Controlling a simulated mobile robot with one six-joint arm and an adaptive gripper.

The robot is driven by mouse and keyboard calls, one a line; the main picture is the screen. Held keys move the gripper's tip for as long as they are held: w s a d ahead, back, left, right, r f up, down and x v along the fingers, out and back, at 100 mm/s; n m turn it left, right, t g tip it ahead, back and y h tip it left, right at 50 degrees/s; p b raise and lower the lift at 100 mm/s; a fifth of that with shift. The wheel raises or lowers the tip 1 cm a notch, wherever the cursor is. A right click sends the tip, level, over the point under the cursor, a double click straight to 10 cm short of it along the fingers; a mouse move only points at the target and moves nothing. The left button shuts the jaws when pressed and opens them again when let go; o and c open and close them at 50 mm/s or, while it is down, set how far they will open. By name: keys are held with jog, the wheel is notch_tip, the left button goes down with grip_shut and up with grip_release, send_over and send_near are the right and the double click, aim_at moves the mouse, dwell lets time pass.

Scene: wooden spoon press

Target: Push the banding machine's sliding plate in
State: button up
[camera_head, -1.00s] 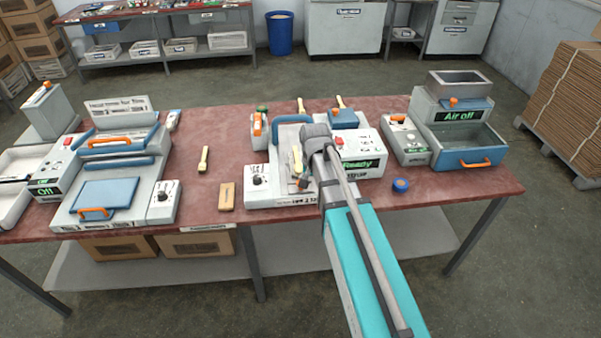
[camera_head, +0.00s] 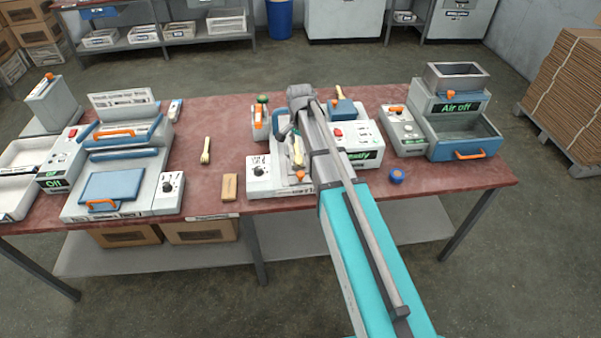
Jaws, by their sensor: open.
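The banding machine (camera_head: 362,136) stands at the middle of the table, white and grey with a green lit display partly covered by my arm. Its blue arch (camera_head: 283,122) rises at the back left. A bundle of pale wooden pieces (camera_head: 297,153) stands in front of the arch. A small orange part (camera_head: 300,175) shows low at the front, beside my arm. The sliding plate is not clearly seen; my arm covers much of the machine's middle. My gripper (camera_head: 299,97) is over the back of the machine, by the arch. Its fingers are mostly hidden; it is open and holds nothing visible.
A knob box (camera_head: 258,177) sits at the machine's front left. A wooden block (camera_head: 230,187) and a pale brush-like piece (camera_head: 206,150) lie left of it. A blue roll (camera_head: 396,176) lies to the right. The press (camera_head: 112,187) and the air unit (camera_head: 462,135) flank the machine.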

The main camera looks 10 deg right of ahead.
aim_at(300, 173)
jog(key=shift+f, duration=0.15)
notch_tip(300, 173, down, 13)
jog(key=b, duration=1.3)
jog(key=shift+f, duration=0.2)
jog(key=shift+b, duration=0.3)
grip_shut()
